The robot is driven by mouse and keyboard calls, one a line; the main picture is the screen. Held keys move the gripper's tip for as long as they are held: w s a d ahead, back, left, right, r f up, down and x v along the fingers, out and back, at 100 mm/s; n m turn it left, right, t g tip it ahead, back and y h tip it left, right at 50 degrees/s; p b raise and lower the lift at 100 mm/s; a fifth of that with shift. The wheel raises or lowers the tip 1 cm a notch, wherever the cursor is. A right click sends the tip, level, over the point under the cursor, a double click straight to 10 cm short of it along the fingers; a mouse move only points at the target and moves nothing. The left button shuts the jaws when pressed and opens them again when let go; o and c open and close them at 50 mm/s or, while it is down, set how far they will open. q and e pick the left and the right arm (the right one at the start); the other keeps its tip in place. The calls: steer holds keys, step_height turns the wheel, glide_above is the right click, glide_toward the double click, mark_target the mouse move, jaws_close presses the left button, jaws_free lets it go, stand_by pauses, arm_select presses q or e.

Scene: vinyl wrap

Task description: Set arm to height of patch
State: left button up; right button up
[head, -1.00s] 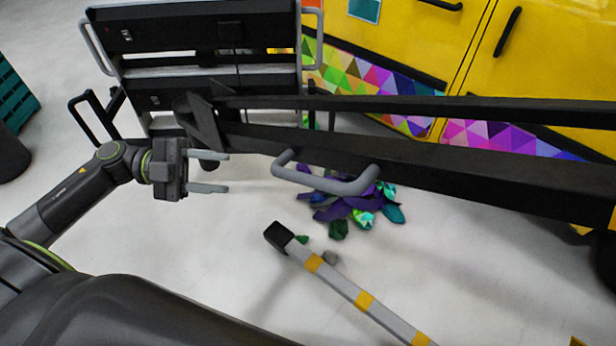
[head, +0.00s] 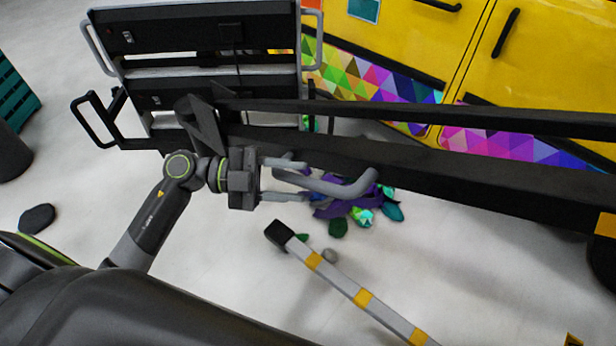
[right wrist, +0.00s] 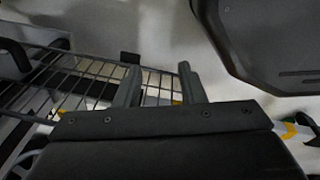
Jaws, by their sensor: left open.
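The black arm (head: 450,170) is a long double beam crossing the head view from the upright black and grey stand to the right edge. A grey U-shaped handle (head: 345,188) sticks out from its near side. My left gripper (head: 296,181) is open at the left end of this handle, its fingers overlapping the handle in view; contact cannot be told. A small teal patch (head: 364,10) is on the yellow vehicle panel, behind and above the arm. My right gripper (right wrist: 158,82) shows in the right wrist view, fingers apart with nothing seen held.
The black and grey stand (head: 200,90) is at the upper left. Crumpled purple and green scraps (head: 340,208) lie on the floor below the handle. A grey and yellow striped bar (head: 345,287) is in front. A wire rack (right wrist: 70,80) shows behind the right gripper.

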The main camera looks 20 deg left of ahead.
arm_select(q)
steer(key=shift+x, duration=1.75)
steer(key=shift+c, duration=0.3)
jaws_close()
